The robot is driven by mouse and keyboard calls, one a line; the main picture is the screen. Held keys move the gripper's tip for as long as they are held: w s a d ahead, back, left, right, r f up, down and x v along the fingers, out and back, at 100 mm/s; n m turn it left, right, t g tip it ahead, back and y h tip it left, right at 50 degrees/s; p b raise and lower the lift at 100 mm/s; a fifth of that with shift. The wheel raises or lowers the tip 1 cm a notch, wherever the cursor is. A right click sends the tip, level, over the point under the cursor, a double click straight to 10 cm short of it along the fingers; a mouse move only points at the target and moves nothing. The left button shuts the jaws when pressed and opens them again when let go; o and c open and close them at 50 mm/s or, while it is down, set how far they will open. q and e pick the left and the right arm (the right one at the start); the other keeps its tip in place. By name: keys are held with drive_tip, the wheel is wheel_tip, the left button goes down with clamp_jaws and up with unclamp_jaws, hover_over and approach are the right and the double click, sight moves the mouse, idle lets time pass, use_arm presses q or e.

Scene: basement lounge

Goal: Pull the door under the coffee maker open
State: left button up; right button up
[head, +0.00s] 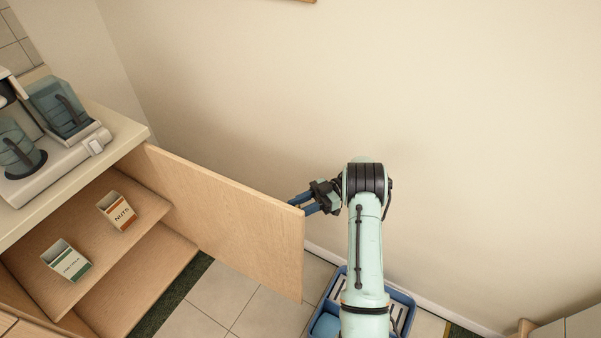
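The light wood door (235,225) under the coffee maker stands swung wide open, its free edge out over the floor. The coffee maker (62,150), with dark glass jugs, sits on the counter above the open cupboard at the left. My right arm comes in from the bottom. Its gripper (303,204), with blue fingers, is at the upper corner of the door's free edge. The fingertips are partly hidden behind the door, so I cannot tell whether they touch it or how far apart they are. My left gripper is not in view.
A NUTS box (117,210) and a green-labelled box (66,261) stand on the cupboard shelf (150,204). A blue crate (402,300) is on the tiled floor below my arm, near the bare wall (450,130). Wooden furniture (570,326) shows at bottom right.

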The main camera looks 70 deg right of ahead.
wheel_tip(320, 180, up, 17)
drive_tip(key=p, duration=0.4)
drive_tip(key=shift+a, duration=0.1)
drive_tip(key=shift+f, duration=0.1)
